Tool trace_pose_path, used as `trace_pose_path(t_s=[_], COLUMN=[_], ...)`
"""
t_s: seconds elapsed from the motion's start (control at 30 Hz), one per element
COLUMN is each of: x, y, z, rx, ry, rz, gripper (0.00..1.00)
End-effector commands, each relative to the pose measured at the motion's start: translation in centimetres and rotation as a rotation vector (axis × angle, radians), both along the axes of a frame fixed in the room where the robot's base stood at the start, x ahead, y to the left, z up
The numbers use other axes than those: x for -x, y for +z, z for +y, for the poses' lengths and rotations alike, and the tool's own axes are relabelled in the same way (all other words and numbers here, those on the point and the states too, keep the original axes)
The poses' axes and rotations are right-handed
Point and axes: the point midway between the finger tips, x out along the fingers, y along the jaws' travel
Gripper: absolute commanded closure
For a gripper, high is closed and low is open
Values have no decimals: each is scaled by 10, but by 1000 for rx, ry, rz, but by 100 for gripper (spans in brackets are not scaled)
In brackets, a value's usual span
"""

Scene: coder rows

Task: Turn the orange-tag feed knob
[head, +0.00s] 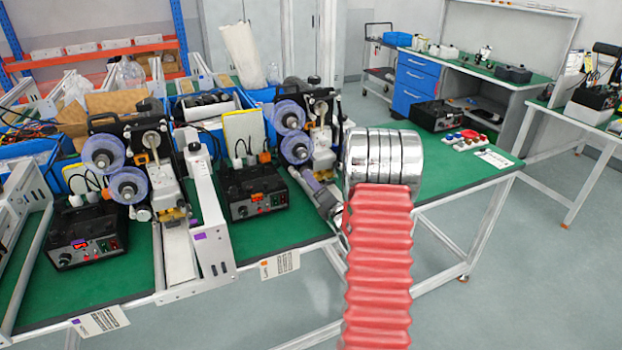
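A black control box (250,192) with an orange tag (257,198) on its front stands on the green bench mat in the middle. Small controls (242,211) show on its front panel, too small to tell which is the feed knob. My arm comes up from the bottom with a red ribbed sleeve and chrome rings. My gripper (312,182) seems to be the grey part beyond the rings, to the right of the orange-tag box and apart from it. Its fingers are partly hidden and blend with the coder behind, so its opening cannot be told.
A second box (85,232) with a purple tag stands at left. Coder machines with purple reels (128,185) stand behind the boxes. A metal rail (205,205) divides the boxes. Another black box (436,115) sits right of my arm. Green mat (285,232) is clear before the orange-tag box.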

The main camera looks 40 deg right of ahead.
Motion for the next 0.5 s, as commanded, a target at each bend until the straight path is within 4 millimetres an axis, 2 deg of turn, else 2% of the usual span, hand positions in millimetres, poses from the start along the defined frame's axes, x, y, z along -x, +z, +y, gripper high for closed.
trace_pose_path(t_s=[0.2, 0.5], x=[-28, -39], y=[-1, 0], z=[-8, -11], rx=[-1, -1], ry=[1, 1], rz=[0, 0], gripper=[48, 48])
